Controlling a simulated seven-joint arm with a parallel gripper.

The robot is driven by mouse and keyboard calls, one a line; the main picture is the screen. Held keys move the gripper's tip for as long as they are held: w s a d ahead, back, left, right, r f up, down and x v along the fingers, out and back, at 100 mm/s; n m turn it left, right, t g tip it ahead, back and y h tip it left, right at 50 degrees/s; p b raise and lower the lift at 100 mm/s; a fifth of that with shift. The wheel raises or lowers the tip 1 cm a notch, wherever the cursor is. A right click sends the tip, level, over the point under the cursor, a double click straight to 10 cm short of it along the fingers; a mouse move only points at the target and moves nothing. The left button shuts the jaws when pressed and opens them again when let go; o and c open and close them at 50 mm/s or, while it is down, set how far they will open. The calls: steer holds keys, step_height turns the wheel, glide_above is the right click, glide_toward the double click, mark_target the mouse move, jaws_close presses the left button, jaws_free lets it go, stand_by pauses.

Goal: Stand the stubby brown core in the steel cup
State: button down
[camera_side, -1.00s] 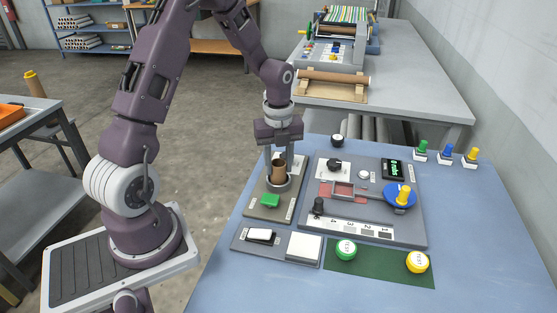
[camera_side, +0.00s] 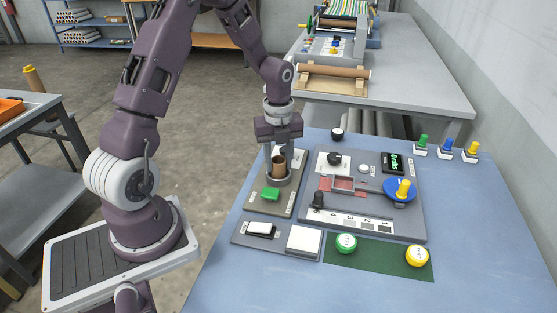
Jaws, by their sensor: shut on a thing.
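The stubby brown core (camera_side: 279,168) stands upright, its lower end inside the steel cup (camera_side: 279,182) and hidden by the cup's rim. My gripper (camera_side: 279,160) comes straight down over the cup with one finger on each side of the core, shut on it. I cannot tell whether the core's bottom touches the cup's floor.
To the right is a grey panel (camera_side: 405,226) with knobs, a red tray area, a blue disc with a yellow knob and a display.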

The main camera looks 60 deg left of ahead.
steer(key=shift+f, duration=0.1)
steer(key=shift+c, duration=1.3)
jaws_free()
steer(key=shift+r, duration=3.5)
steer(key=s+d+r+n+t+y, duration=0.15)
steer(key=s+d+r+n, duration=0.25)
steer(key=d+r+n, duration=0.4)
steer(key=s+d+r+n+t, duration=0.2)
steer(key=s+d+r+n, duration=0.1)
steer(key=s+n, duration=0.3)
steer(key=s+d+r+n+t+h, duration=0.1)
steer(key=s+d+r+n+t, duration=0.1)
steer(key=s+d+r+n, duration=0.2)
steer(key=s+n, duration=0.3)
steer(key=s, duration=0.2)
steer(key=shift+s+d+r+n, duration=0.2)
steer(key=shift+d+n, duration=0.05)
steer(key=shift+n, duration=0.05)
